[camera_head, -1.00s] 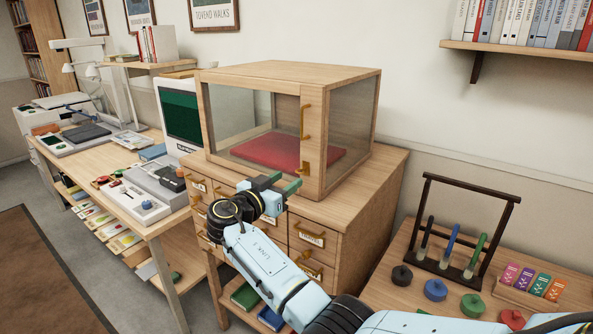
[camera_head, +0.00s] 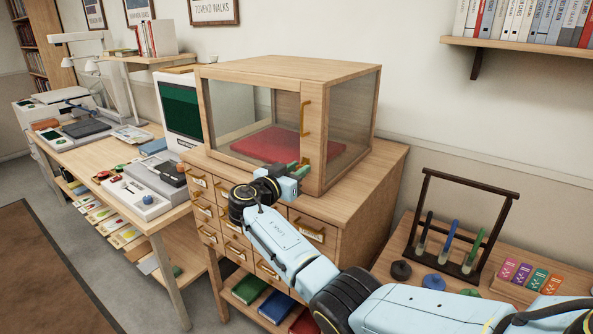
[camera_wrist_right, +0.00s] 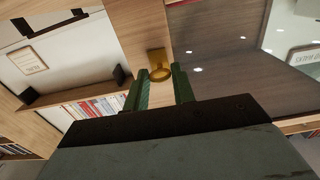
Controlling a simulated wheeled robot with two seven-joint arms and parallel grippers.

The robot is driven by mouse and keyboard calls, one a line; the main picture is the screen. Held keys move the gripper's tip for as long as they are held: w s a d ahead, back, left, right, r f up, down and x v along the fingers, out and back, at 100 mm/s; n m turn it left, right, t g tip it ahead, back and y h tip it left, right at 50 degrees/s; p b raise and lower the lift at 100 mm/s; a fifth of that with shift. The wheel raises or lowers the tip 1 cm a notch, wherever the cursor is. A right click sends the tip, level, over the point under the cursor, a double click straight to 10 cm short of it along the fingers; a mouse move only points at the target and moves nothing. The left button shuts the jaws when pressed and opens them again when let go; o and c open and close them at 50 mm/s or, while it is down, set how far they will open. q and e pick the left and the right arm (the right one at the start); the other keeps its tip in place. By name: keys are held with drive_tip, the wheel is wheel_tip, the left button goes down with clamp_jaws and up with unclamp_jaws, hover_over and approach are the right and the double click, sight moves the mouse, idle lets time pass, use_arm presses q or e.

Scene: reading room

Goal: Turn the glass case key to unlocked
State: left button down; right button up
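The wooden glass case (camera_head: 345,113) stands on a drawer cabinet, with a red cushion (camera_head: 268,146) inside. A brass pull handle (camera_head: 305,117) is on its front post. The brass key (camera_wrist_right: 159,67) shows in the right wrist view, low on that post, with its ring end facing my right gripper (camera_wrist_right: 159,76). The green fingers are apart, one on each side of the key's ring, with small gaps beside it. In the head view, my right gripper (camera_head: 299,170) is at the lower front of the case and mostly hides the key. My left gripper is not in view.
The drawer cabinet (camera_head: 365,190) has several drawers with brass handles. A side table at right holds a dark rack (camera_head: 478,176) with tubes and coloured cards. A desk with devices (camera_head: 150,190) is at left. A bookshelf (camera_head: 530,54) hangs at upper right.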

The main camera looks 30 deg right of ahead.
drive_tip(key=shift+c, duration=0.6)
drive_tip(key=shift+f+n, duration=0.1)
drive_tip(key=shift+n, duration=0.3)
drive_tip(key=n+b, duration=0.2)
drive_tip(key=n, duration=0.1)
drive_tip(key=shift+n, duration=0.8)
drive_tip(key=n, duration=0.2)
drive_tip(key=shift+n, duration=0.4)
drive_tip(key=n+p, duration=0.3)
drive_tip(key=n, duration=0.6)
drive_tip(key=shift+n, duration=0.6)
